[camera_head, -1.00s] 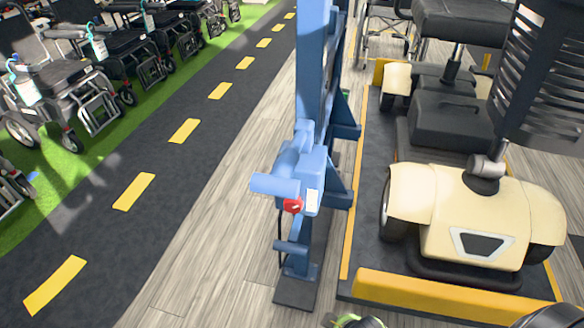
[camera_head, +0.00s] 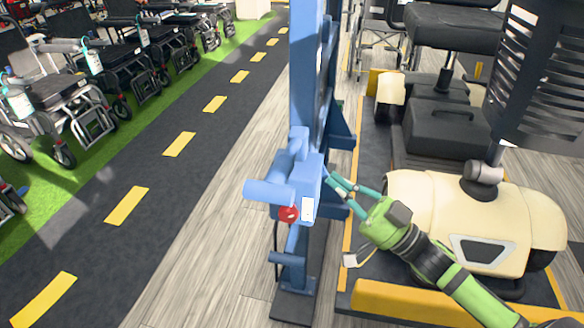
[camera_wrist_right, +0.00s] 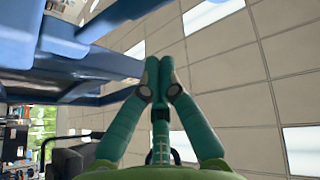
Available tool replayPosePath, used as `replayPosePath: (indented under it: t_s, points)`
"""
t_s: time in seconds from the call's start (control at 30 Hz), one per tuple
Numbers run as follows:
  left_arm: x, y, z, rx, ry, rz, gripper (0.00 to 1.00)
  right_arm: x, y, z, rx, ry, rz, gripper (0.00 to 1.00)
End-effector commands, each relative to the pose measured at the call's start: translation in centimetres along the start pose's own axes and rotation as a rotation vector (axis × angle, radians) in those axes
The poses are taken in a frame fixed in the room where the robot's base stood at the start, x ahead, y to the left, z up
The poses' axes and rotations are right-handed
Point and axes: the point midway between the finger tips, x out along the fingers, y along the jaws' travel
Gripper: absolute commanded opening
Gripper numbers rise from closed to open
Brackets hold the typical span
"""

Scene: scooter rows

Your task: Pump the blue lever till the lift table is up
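A blue lift column (camera_head: 305,75) stands in the middle of the head view. A thick blue cylinder (camera_head: 268,192) sticks out to its left, and a shorter blue bar (camera_head: 287,258) sits lower down. I cannot tell which one is the lever. The dark lift table (camera_head: 363,245), edged in yellow, lies low near the floor right of the column. My right gripper (camera_head: 338,182) is at the column's right side, its fingertips close to the blue housing; contact is unclear. In the right wrist view (camera_wrist_right: 159,75) its teal fingers meet with nothing between them. My left gripper is out of view.
A cream and black scooter (camera_head: 440,215) stands on the table, close to my right arm. A red knob (camera_head: 288,214) sits on the blue housing. Rows of wheelchairs (camera_head: 55,110) stand at the left. The dark lane (camera_head: 150,170) is clear.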

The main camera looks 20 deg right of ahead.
Motion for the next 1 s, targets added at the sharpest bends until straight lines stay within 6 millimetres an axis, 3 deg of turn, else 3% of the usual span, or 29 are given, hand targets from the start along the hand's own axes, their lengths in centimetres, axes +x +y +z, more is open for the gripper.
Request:
replayPosePath:
  t_s: [0.2,0.67,0.83,1.0]
  points:
    - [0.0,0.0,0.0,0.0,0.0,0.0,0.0,-0.3,-2.1,-2.4,0.048,0.04,-0.182,0.0]
    - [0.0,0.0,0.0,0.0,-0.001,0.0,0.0,-0.4,-2.6,-2.8,0.059,0.047,-0.215,0.0]
    - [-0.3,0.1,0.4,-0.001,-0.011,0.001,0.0,1.1,-2.9,-3.0,0.059,0.049,-0.217,0.0]
    - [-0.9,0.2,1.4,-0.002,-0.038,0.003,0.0,4.4,-3.6,-3.4,0.057,0.053,-0.218,0.0]
